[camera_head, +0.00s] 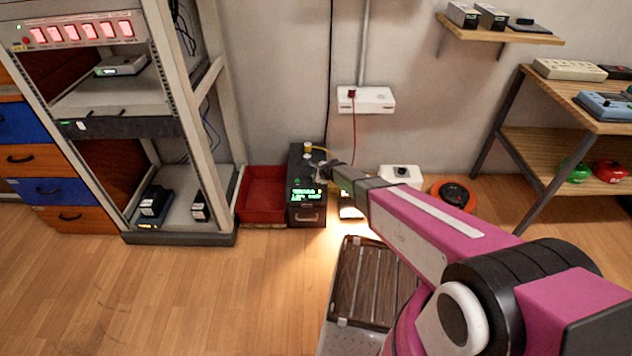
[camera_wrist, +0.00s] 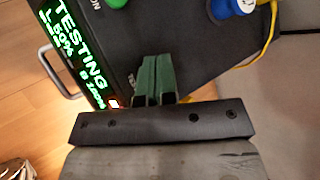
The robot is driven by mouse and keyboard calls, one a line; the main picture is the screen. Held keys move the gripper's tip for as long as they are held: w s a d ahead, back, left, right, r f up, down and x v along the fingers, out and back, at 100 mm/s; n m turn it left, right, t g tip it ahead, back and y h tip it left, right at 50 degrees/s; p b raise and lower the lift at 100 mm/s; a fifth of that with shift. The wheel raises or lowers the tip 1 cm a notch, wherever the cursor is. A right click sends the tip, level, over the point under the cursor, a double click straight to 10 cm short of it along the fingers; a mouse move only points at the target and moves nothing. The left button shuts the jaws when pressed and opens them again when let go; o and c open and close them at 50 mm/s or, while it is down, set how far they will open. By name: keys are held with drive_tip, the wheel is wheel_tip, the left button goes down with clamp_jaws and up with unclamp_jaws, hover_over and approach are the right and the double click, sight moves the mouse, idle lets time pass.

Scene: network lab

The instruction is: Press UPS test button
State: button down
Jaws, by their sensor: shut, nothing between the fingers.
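The UPS is a black box (camera_head: 306,214) on the floor beside the rack, with green lit text on its front display (camera_head: 306,194). In the wrist view the display (camera_wrist: 75,45) reads "TESTING", with percentages below. The dark top of the UPS (camera_wrist: 205,60) carries a green button (camera_wrist: 117,3) beside the letters "ON". My gripper (camera_wrist: 155,58) is shut and empty, its green fingertips over the top face beside a partly covered label. I see no test button; the fingers may hide it. Contact cannot be told. In the head view my gripper (camera_head: 325,166) is at the top right of the UPS.
A blue plug (camera_wrist: 231,8) with a yellow cable sits on the UPS top. A red tray (camera_head: 262,190) is left of the UPS, by the rack (camera_head: 180,236). A white box (camera_head: 400,172) and an orange reel (camera_head: 453,193) stand right. The floor in front left is clear.

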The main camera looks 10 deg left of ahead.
drive_tip(key=shift+r, duration=0.2)
drive_tip(key=shift+r, duration=2.45)
drive_tip(key=s+d+r+n+g+h, duration=0.1)
drive_tip(key=s+d+r+n, duration=0.4)
drive_tip(key=d, duration=1)
drive_tip(key=s+d+r+n+g+h, duration=0.2)
drive_tip(key=s+d+r+n+h, duration=0.2)
drive_tip(key=s+d+r, duration=0.4)
drive_tip(key=s+d+r+n+g+h, duration=0.2)
drive_tip(key=s+d+r+n, duration=0.5)
drive_tip(key=d, duration=1.4)
drive_tip(key=s, duration=0.4)
drive_tip(key=shift+d+r+h, duration=0.3)
drive_tip(key=shift+s, duration=0.1)
